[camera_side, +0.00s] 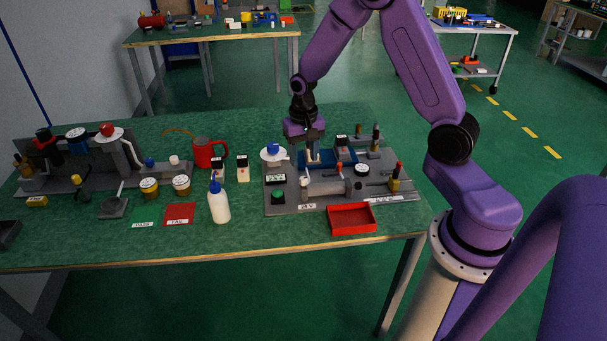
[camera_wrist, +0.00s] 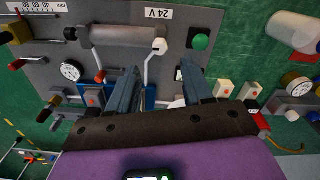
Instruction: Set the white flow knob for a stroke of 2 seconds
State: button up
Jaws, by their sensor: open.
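A grey press plate (camera_side: 290,209) on the bench carries a grey cylinder (camera_side: 325,188). A small white knob (camera_wrist: 160,46) sits at the cylinder's end in the wrist view; it also shows, very small, at the left end in the side view (camera_side: 304,182). Its setting marks are too small to read. My gripper (camera_side: 312,156) points down above the rear of the plate, open and empty. In the wrist view its two fingers (camera_wrist: 160,67) stand apart, with the knob beyond the gap between their tips. No contact with the knob shows.
A green button (camera_wrist: 200,42) and a small display (camera_side: 276,178) are left of the knob in the side view. A blue block (camera_side: 345,156), a dial (camera_side: 361,170) and a red tray (camera_side: 352,219) are close by. A white bottle (camera_side: 218,205) stands farther left.

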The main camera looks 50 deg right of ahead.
aim_at(303, 178)
jog(key=shift+f, duration=3.55)
grip_shut()
